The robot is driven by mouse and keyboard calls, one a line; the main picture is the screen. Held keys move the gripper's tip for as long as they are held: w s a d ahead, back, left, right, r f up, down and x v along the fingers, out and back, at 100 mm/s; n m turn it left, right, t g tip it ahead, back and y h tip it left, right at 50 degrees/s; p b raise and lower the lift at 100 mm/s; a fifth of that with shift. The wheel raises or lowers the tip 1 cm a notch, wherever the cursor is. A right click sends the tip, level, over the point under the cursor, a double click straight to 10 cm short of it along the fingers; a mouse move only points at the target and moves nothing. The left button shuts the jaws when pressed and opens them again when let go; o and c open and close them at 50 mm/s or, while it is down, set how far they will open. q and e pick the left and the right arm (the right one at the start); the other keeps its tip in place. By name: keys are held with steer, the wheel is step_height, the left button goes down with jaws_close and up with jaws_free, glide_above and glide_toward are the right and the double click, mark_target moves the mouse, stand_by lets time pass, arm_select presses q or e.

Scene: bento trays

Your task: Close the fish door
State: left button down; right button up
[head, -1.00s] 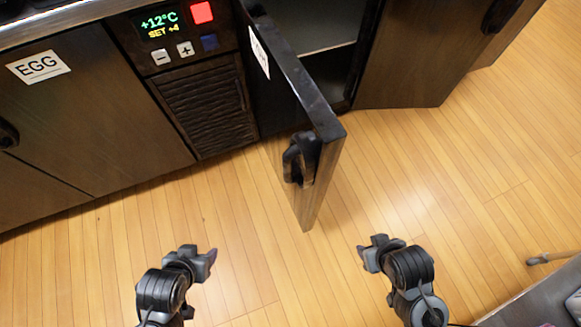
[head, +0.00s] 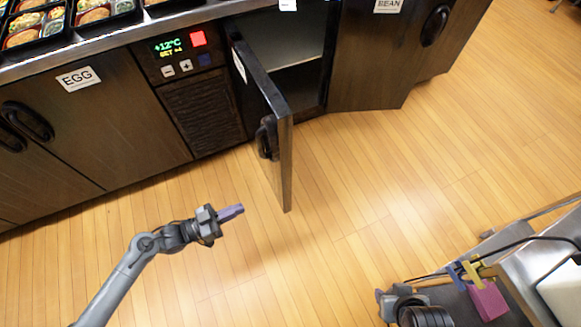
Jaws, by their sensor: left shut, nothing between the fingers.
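The fish door (head: 284,150) stands swung open from the dark cabinet, its free edge pointing toward me. Its label is mostly turned away. A black handle (head: 266,138) is on its left face. The compartment (head: 295,82) behind it is open and dark inside. My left gripper (head: 232,212) is shut and empty, in front of and to the left of the door, apart from it. My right gripper (head: 380,294) is at the bottom right, low in the view, near a grey cart; its fingers are too small and partly hidden to judge.
The EGG door (head: 110,120) is closed at left. The BEAN door (head: 375,60) is at right. A control panel (head: 180,50) reads +12°C. Bento trays (head: 95,12) sit on the counter. A grey cart (head: 530,270) with a pink item (head: 488,300) stands at lower right. The wooden floor between is clear.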

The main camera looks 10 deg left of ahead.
arm_select(q)
step_height(320, 180, up, 5)
steer(key=w+a+m+p, duration=0.1)
steer(key=w+a+p, duration=0.1)
steer(key=w+a, duration=0.1)
arm_select(e)
step_height(320, 180, up, 5)
steer(key=w, duration=0.1)
arm_select(q)
glide_toward(278, 155)
steer(key=shift+m+g, duration=0.3)
steer(key=shift+m, duration=0.1)
steer(key=b+x, duration=0.2)
steer(key=x, duration=0.1)
steer(key=b+x, duration=0.2)
steer(key=shift+w+d+r+b, duration=0.2)
steer(key=shift+w+d+b, duration=0.05)
steer(key=shift+d+b, duration=0.1)
steer(key=shift+w+d+r, duration=0.1)
steer(key=shift+w+d, duration=0.2)
steer(key=shift+w, duration=0.1)
arm_select(e)
step_height(278, 155, down, 6)
steer(key=s, duration=0.1)
steer(key=shift+d+f, duration=0.15)
steer(key=shift+d, duration=0.05)
steer(key=shift+s, duration=0.15)
